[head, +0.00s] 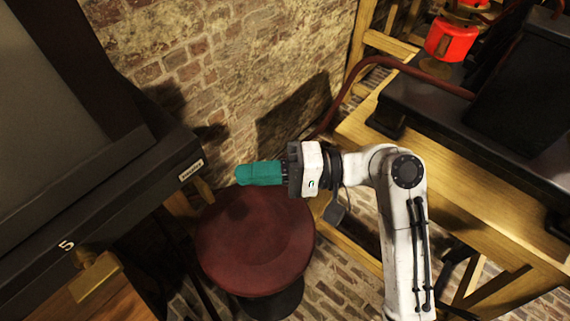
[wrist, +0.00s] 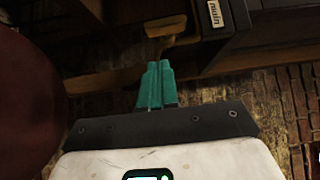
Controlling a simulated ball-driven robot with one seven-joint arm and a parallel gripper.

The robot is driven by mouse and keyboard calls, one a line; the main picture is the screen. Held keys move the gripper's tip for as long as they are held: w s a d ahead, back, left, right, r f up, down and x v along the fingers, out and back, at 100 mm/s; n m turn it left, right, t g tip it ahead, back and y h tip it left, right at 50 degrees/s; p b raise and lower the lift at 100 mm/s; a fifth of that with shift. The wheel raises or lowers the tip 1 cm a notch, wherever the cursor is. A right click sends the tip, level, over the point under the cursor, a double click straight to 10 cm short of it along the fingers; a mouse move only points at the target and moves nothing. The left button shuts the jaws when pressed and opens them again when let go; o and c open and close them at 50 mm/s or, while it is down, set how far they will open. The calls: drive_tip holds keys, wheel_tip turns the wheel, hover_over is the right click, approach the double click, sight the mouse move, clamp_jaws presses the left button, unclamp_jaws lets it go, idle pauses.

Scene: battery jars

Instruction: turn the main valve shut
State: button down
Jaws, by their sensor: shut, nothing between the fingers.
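I cannot make out a clear valve in either view. A tan, wood- or brass-like piece (head: 187,203) shows under the labelled edge of the dark box on the left; in the wrist view a similar tan piece (wrist: 172,45) lies just past my fingertips. I cannot tell whether it is the valve. A small pale label (head: 191,171) is on the box edge; it also shows in the wrist view (wrist: 215,14), its text too blurred to be sure of. My gripper (head: 240,175), with teal fingers, is shut and empty, pointing left above the round dark-red stool; its fingertips (wrist: 158,66) are together.
The dark box (head: 110,205) marked 5 fills the left. The dark-red stool (head: 250,250) stands below my gripper. A wooden bench (head: 365,135) with black equipment is at right, with a red object (head: 452,42) behind. A brick wall (head: 230,60) is at the back.

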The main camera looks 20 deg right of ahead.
sight(203, 189)
drive_tip(key=shift+s+a+p, duration=0.2)
drive_tip(key=shift+s+a, duration=0.35)
drive_tip(key=shift+a, duration=0.3)
drive_tip(key=shift+s+a+p, duration=0.2)
drive_tip(key=shift+s+a, duration=0.35)
drive_tip(key=shift+a, duration=0.3)
drive_tip(key=shift+s+a+f+m+t+y, duration=0.1)
drive_tip(key=shift+f+m+t+y, duration=0.15)
drive_tip(key=shift+m+y, duration=0.3)
drive_tip(key=shift+a+f+m+t+y, duration=0.1)
drive_tip(key=shift+f+m+t+y, duration=0.1)
drive_tip(key=shift+m+y, duration=0.3)
drive_tip(key=a+m+t+b, duration=0.1)
drive_tip(key=m+t+b, duration=0.1)
drive_tip(key=m, duration=0.3)
drive_tip(key=s+f+m+t+y+b, duration=0.1)
drive_tip(key=m+t+b, duration=0.1)
drive_tip(key=m+t, duration=0.3)
drive_tip(key=s+a+m+t+b, duration=0.1)
drive_tip(key=m+t+b, duration=0.1)
drive_tip(key=m+t, duration=0.2)
drive_tip(key=shift+a+f+m+y, duration=0.25)
drive_tip(key=shift+a+f+m, duration=0.1)
drive_tip(key=shift+m, duration=0.2)
drive_tip(key=shift+s+a+r+b, duration=0.15)
drive_tip(key=shift+a+b, duration=0.1)
drive_tip(key=shift+b, duration=0.05)
idle(0.8)
